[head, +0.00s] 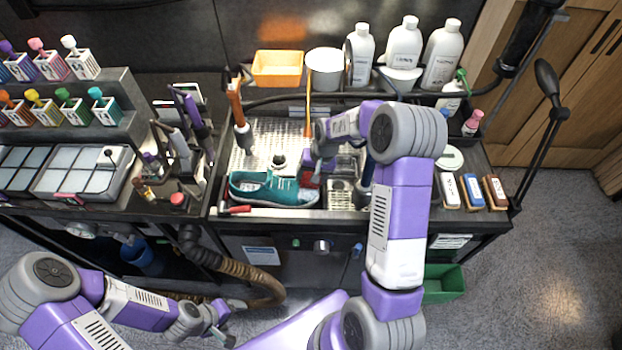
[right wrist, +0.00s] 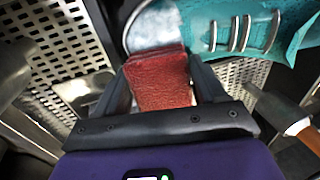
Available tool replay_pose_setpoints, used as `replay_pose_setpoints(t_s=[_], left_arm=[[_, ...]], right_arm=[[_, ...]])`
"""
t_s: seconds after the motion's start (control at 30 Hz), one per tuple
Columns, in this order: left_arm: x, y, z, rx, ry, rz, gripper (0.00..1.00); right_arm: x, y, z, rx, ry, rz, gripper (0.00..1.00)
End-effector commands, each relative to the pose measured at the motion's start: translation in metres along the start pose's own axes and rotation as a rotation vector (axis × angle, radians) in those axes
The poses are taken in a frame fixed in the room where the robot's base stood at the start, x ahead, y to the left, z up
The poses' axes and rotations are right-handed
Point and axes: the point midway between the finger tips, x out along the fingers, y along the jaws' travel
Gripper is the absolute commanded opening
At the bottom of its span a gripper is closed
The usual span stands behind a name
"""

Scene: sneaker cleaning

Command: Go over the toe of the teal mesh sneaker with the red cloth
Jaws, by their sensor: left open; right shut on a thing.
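The teal mesh sneaker (head: 262,188) lies in the sink station with its toe to the right. The right wrist view shows its pale toe (right wrist: 152,28) and teal upper with grey laces (right wrist: 232,32). My right gripper (right wrist: 162,84) is shut on the red cloth (right wrist: 160,92), which sticks out between its fingers. The cloth's far edge overlaps the near edge of the toe; I cannot tell whether they touch. In the head view the cloth (head: 308,172) shows as a small red patch by the toe. My left gripper (head: 217,326) is open and empty, low in front of the station.
An orange bin (head: 277,68), a white tub (head: 324,69) and white bottles (head: 403,43) stand along the back. Several brushes (head: 473,190) lie at the right. A tool holder (head: 180,150) stands left of the sink. A red-handled tool (head: 238,209) lies in front of the sneaker.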

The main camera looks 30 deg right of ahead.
Motion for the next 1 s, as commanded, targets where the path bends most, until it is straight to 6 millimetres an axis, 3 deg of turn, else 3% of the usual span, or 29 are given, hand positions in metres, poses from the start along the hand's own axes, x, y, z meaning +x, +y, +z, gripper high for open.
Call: replay_pose_setpoints(t_s=[1.0], left_arm=[[0.006, -0.002, 0.0, 0.0, 0.0, 0.0, 0.76]], right_arm=[[0.002, -0.003, 0.071, -0.001, -0.001, 0.0, 0.26]])
